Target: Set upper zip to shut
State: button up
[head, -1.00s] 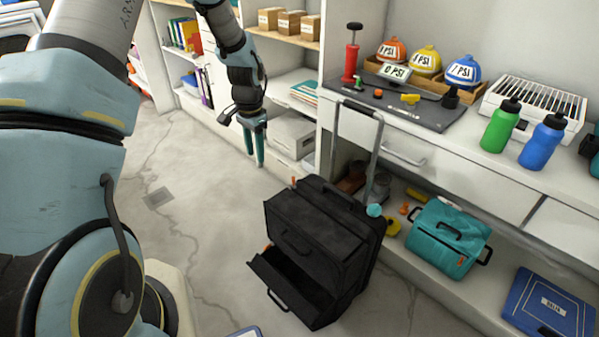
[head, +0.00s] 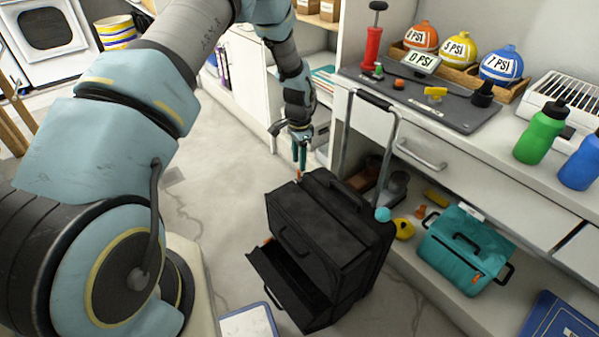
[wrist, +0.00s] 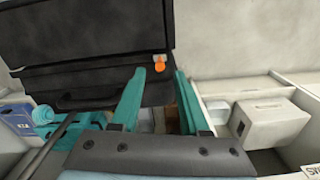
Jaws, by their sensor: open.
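A black wheeled case (head: 330,235) stands on the floor with its pull handle raised. Its lower front flap (head: 290,285) hangs open. One orange zip pull (head: 298,174) is at the case's upper back-left corner; another orange tab (head: 267,241) is by the lower flap. My gripper (head: 300,165) is open, pointing down right at the upper pull. In the wrist view the upper orange pull (wrist: 160,66) appears between or just beyond the teal fingertips (wrist: 161,74), with nothing gripped. I cannot tell whether the fingers touch it, nor how far the upper zip runs.
A workbench with drawers (head: 420,160) runs close behind and right of the case. A teal bag (head: 465,250) and a yellow roll (head: 403,228) sit on its low shelf. The floor (head: 215,220) left of the case is clear. A white-and-blue board (head: 248,325) lies in front.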

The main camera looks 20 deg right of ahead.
aim_at(299, 178)
notch_tip(299, 178, down, 6)
jog(key=shift+r, duration=0.1)
jog(key=shift+c, duration=0.2)
grip_shut()
dwell(0.3)
dwell(1.1)
